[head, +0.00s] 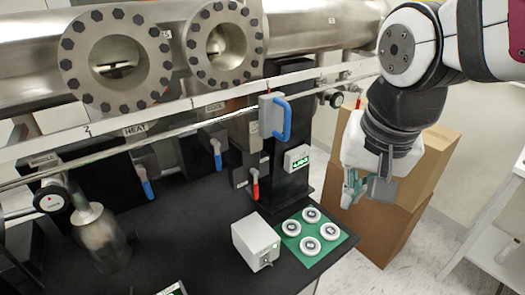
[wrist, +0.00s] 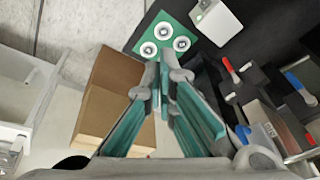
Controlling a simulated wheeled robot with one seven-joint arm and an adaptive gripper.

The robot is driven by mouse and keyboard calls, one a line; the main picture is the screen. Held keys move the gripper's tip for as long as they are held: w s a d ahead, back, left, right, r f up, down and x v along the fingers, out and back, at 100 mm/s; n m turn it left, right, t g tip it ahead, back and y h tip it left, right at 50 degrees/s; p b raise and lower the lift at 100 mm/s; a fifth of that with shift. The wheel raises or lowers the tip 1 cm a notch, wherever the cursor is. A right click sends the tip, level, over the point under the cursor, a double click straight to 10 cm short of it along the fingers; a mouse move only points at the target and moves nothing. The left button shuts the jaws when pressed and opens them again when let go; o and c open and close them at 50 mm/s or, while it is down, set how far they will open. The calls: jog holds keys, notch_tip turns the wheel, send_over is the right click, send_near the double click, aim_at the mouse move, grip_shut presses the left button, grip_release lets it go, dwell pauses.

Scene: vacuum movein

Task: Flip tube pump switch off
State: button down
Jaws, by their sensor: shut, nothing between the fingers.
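A small white box (head: 256,243) with a toggle switch (head: 268,262) on its front sits on the black table, left of a green mat. It is the likely tube pump switch, but I can read no label on it. The lever's position is too small to tell. The box also shows at the top of the wrist view (wrist: 217,22). My gripper (head: 349,194) is shut and empty, with teal finger pads. It is in the air right of and above the table, in front of cardboard boxes, apart from the white box.
The green mat (head: 290,228) with several round white discs lies at the table's right edge. Blue and red (head: 255,190) valve handles and a metal pipe (head: 30,68) stand behind. Cardboard boxes (head: 425,165) stand right of the table. A white shelf (head: 505,235) is far right.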

jog(key=w+a+f+m+g+h+b, duration=0.1)
jog(key=w+a+f+m+g, duration=0.3)
jog(key=w+a+f, duration=0.5)
jog(key=m+h, duration=0.2)
jog(key=m, duration=0.2)
send_over(269, 263)
jog(key=w+a, duration=0.1)
jog(key=a, duration=0.1)
jog(key=f, duration=1.2)
jog(key=shift+w+a+b, duration=0.15)
jog(key=shift+a+b, duration=0.05)
jog(key=shift+b, duration=0.2)
jog(key=p+x, duration=0.1)
jog(key=x, duration=0.9)
jog(key=shift+w+d, duration=0.15)
jog(key=shift+t, duration=0.3)
